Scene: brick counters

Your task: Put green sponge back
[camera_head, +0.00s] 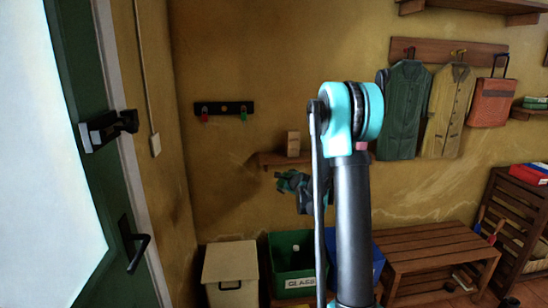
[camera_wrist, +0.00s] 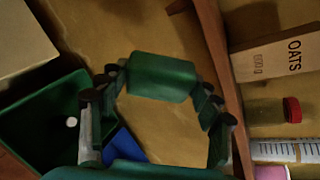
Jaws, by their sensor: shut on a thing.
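The green sponge (camera_wrist: 162,77) is a dark green block in the wrist view, gripped between the two fingertips of my gripper (camera_wrist: 162,85). It is held in the air beside the wooden wall shelf (camera_wrist: 220,70), apart from it. In the head view my gripper (camera_head: 293,183) hangs just below this shelf (camera_head: 268,160), partly hidden by my arm. I cannot make out the sponge for certain in the head view.
A box of oats (camera_wrist: 272,60), a red-lidded jar (camera_wrist: 270,112) and other items stand on the shelf. Below are a green GLASS bin (camera_head: 290,284), a beige bin (camera_head: 230,275) and a blue bin (camera_head: 378,262). A slatted bench (camera_head: 430,245) stands at right.

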